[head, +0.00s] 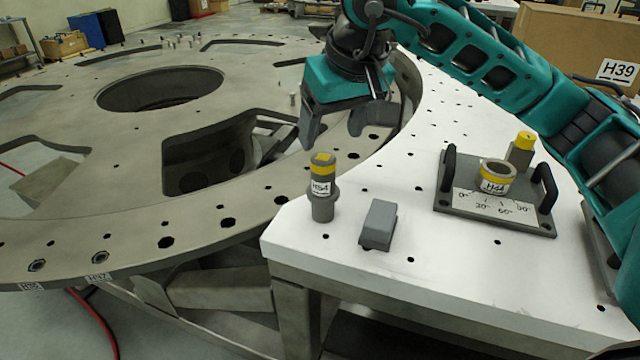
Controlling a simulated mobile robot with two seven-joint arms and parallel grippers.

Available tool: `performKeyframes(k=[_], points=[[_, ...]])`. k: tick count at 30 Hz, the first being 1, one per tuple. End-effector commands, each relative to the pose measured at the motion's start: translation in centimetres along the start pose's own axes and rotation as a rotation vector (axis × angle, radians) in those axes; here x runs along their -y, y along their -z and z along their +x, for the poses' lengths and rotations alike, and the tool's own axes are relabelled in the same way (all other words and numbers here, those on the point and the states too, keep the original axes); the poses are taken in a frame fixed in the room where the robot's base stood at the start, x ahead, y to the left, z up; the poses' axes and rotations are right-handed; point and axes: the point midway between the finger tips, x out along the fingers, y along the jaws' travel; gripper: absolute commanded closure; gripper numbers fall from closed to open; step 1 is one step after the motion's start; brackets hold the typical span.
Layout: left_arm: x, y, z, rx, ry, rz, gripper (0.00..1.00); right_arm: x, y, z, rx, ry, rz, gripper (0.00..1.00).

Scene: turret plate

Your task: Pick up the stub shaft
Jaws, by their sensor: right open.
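The stub shaft (322,188) is most likely the grey stepped cylinder with a yellow band and a label reading H54. It stands upright near the left corner of the white table (440,270). My right gripper (337,132) is above it and slightly to the right, fingers pointing down. The fingers are apart with nothing between them, and they do not touch the cylinder. My left gripper is not in view.
A grey block (378,225) lies just right of the cylinder. A dark plate fixture (470,208) with two handles holds a yellow-banded ring (496,177); a yellow-topped post (522,150) stands behind it. The large turret plate (100,200) with holes fills the left.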

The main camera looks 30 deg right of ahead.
Motion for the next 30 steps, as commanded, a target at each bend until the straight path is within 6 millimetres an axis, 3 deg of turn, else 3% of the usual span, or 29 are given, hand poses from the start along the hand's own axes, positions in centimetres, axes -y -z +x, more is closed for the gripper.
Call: performKeyframes(k=[3, 11, 19, 30], points=[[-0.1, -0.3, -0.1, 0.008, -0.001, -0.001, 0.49, 0.0, -0.1, 2.2, 0.005, 0.000, 0.001, 0.29], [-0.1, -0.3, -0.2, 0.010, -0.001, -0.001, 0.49, 0.1, -0.2, 4.3, 0.003, 0.001, 0.000, 0.29], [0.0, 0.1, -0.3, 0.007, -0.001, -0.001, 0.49, 0.5, -0.8, 8.1, 0.003, 0.002, 0.002, 0.29], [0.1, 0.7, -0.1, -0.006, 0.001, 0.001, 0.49, 0.5, -0.8, 8.9, 0.000, 0.002, 0.001, 0.32]])
